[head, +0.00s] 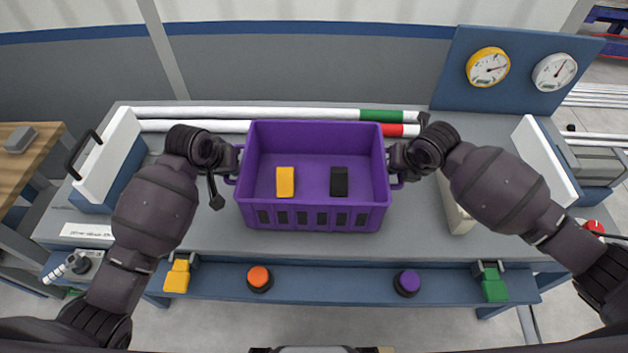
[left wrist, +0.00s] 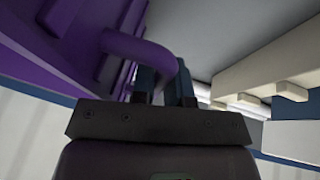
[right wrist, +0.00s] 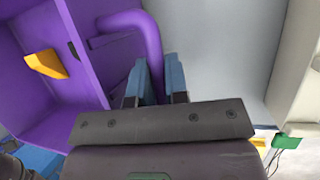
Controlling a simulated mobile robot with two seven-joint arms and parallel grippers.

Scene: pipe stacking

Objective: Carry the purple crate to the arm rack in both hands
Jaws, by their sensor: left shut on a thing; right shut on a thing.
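The purple crate (head: 312,160) is in the middle of the head view, over the grey workbench (head: 420,220). A yellow block (head: 285,182) and a black block (head: 339,181) lie inside it. My left gripper (head: 234,165) is shut on the crate's left handle, whose purple loop shows in the left wrist view (left wrist: 140,45). My right gripper (head: 392,166) is shut on the right handle, which shows in the right wrist view (right wrist: 150,45). The crate looks about level; I cannot tell whether its base touches the bench. I cannot tell which thing is the arm rack.
White pipes (head: 250,112) with green and red ends lie behind the crate. White-and-blue stands (head: 108,160) flank the bench left and right (head: 545,160). Two gauges (head: 488,67) are on a blue panel. Orange (head: 259,279) and purple (head: 407,283) buttons line the front shelf.

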